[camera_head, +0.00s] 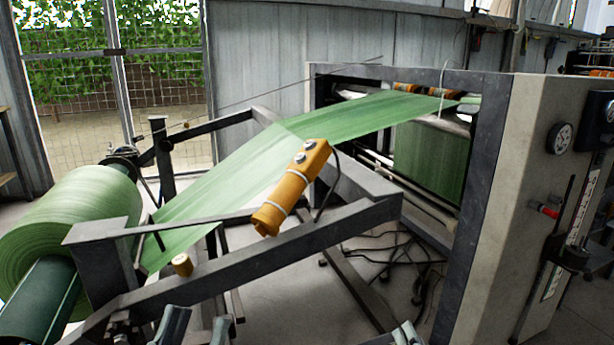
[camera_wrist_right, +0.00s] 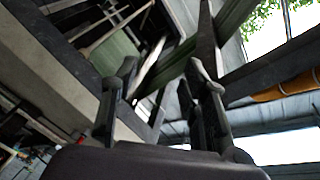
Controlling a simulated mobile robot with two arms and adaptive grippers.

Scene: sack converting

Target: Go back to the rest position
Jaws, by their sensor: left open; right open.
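My left gripper (camera_head: 197,325) shows at the bottom edge of the head view, left of the middle. Its two fingers stand apart with nothing between them. Only the tips of my right gripper (camera_head: 406,334) show at the bottom edge of the head view, right of the middle. In the right wrist view my right gripper (camera_wrist_right: 160,82) has its fingers spread and empty, with the machine frame behind them. Both grippers appear apart from the green web and the machine. The rest of both arms is out of view.
A green roll (camera_head: 65,225) sits at the left. Its green web (camera_head: 245,170) runs up into the machine (camera_head: 500,200). A dark frame beam (camera_head: 270,262) crosses in front, with a yellow control pendant (camera_head: 292,188) on it. Cables (camera_head: 400,255) lie on the floor beneath.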

